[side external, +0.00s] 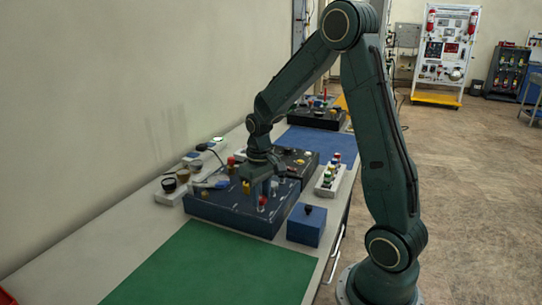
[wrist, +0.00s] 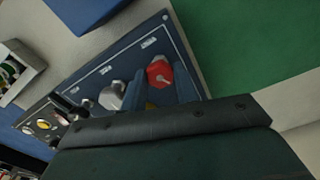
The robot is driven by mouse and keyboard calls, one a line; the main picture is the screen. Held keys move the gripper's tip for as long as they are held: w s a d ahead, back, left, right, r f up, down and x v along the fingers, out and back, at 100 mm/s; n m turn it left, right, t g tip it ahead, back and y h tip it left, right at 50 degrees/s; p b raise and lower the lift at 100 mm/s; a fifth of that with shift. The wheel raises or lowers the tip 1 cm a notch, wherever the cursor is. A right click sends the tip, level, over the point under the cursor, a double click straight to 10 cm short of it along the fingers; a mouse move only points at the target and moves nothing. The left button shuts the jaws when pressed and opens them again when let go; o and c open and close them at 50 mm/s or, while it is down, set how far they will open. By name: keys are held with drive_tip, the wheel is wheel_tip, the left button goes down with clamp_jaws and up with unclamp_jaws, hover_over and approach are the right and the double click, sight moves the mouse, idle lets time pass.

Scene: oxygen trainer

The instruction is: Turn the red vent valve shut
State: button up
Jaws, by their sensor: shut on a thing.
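The red vent valve (wrist: 160,74) is a faceted red knob near the corner of the dark blue panel box, between my two fingers in the wrist view. In the side external view, the valve (side external: 263,201) shows as a small red spot at the front of the panel box (side external: 228,215). My gripper (wrist: 160,92) points down at the panel and is shut on the valve, with a finger on either side of it. In the side external view my gripper (side external: 259,190) is low over the box. The lower part of the valve is partly hidden by my gripper.
A grey knob (wrist: 113,96) sits close beside one finger on the same panel. The green mat (side external: 205,268) is clear.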

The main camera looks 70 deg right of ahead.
sight(261, 198)
drive_tip(key=m, duration=0.5)
drive_tip(key=shift+m, duration=0.4)
drive_tip(key=o, duration=1)
wheel_tip(261, 198, up, 14)
drive_tip(key=shift+f, duration=0.1)
idle(0.4)
drive_tip(key=s+a+r+n+t, duration=0.1)
drive_tip(key=s+a+n+t, duration=0.1)
drive_tip(key=s+a, duration=0.3)
drive_tip(key=s+a+r+n+t, duration=0.1)
drive_tip(key=s+a+n, duration=0.3)
drive_tip(key=s+a, duration=0.1)
drive_tip(key=s+a+r+n+t, duration=0.1)
drive_tip(key=s+a+n+t, duration=0.1)
drive_tip(key=s+a, duration=0.3)
drive_tip(key=shift+s+n+t, duration=0.3)
drive_tip(key=shift+s+n, duration=0.1)
drive_tip(key=shift+n, duration=0.2)
